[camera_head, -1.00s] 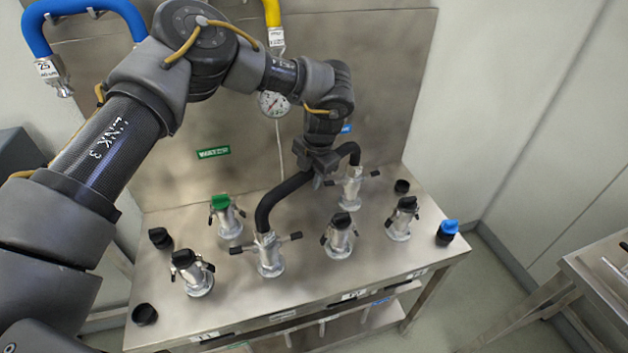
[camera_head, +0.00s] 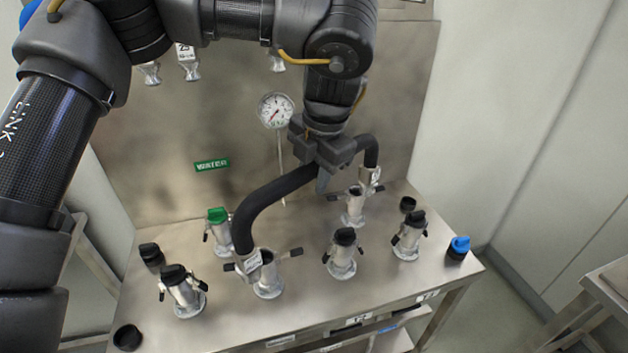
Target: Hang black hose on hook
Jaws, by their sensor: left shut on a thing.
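The black hose (camera_head: 275,193) is bent into an arch over the metal table. My left gripper (camera_head: 323,160) is shut on it near its upper right part. The hose's left metal end (camera_head: 248,262) is close above a front fitting with side levers (camera_head: 268,281). Its right metal end (camera_head: 371,179) is just above and beside a rear fitting (camera_head: 353,208). Both ends look slightly shifted off these fittings, but I cannot tell whether they are fully clear. I cannot make out the hook; my arm covers the upper back panel. My right gripper is not in view.
Several capped fittings stand on the table, one with a green cap (camera_head: 217,215). Loose black caps and a blue cap (camera_head: 460,244) lie near the edges. A gauge (camera_head: 276,110) is on the back panel. Metal hose ends (camera_head: 189,66) hang at upper left.

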